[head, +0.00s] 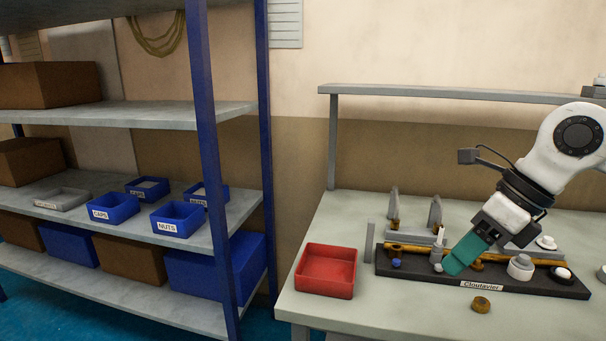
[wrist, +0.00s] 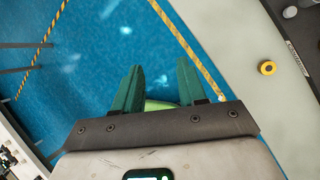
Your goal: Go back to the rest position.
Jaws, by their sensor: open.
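My gripper (head: 463,256) has green fingers and hangs at the right of the head view, in front of the dark tray (head: 400,267) labelled "Cloutavier" on the workbench. In the wrist view, the two green fingers of my gripper (wrist: 159,92) stand apart with nothing between them. Below them lie the blue floor (wrist: 95,55) and a small green patch, partly hidden by the gripper. The head view shows the fingers nearly side-on.
The workbench (head: 350,318) holds a red bin (head: 327,270), a brass ring (head: 481,304) and several small parts on the tray. A grey rail (head: 450,94) spans above the bench. Left stands a shelf rack (head: 205,150) with blue bins, including one labelled "NUTS" (head: 177,218).

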